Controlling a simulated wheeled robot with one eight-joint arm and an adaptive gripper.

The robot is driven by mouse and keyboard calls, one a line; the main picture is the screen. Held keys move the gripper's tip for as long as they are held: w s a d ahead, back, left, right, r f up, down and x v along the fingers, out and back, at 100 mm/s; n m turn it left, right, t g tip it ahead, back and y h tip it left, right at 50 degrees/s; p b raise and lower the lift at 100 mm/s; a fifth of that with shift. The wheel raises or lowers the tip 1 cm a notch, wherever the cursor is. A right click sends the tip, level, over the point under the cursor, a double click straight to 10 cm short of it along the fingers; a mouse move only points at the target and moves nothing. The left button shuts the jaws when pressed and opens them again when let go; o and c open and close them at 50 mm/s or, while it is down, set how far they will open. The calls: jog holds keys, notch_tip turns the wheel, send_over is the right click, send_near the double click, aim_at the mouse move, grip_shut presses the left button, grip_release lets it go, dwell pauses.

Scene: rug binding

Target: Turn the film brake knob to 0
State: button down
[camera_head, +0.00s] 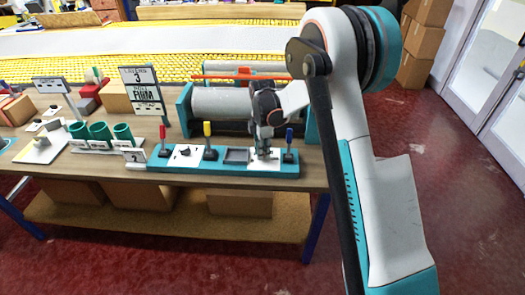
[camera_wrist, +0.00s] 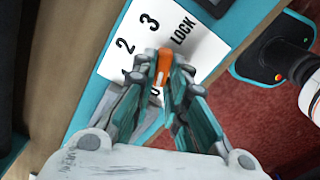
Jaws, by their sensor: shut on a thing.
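The film brake knob (camera_wrist: 164,64) shows in the wrist view as an orange bar between my fingertips. My gripper (camera_wrist: 163,72) is shut on it from above; in the head view my gripper (camera_head: 266,146) points down at the right end of the teal panel. The white dial plate (camera_wrist: 205,50) carries the marks 2, 3 and LOCK beyond the knob, and a partly covered 0 close to the fingers. I cannot tell which mark the knob points to. The plate also shows in the head view (camera_head: 257,168).
A blue-handled lever (camera_head: 289,142) stands just right of my gripper. A yellow lever (camera_head: 207,140) and a red lever (camera_head: 163,140) stand to the left. A grey film roll (camera_head: 215,103) lies behind the panel. Green cups (camera_head: 100,132) and signs stand further left.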

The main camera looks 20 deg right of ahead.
jog(key=c, duration=1.6)
grip_release()
notch_tip(320, 180, up, 12)
jog(key=shift+r, duration=0.1)
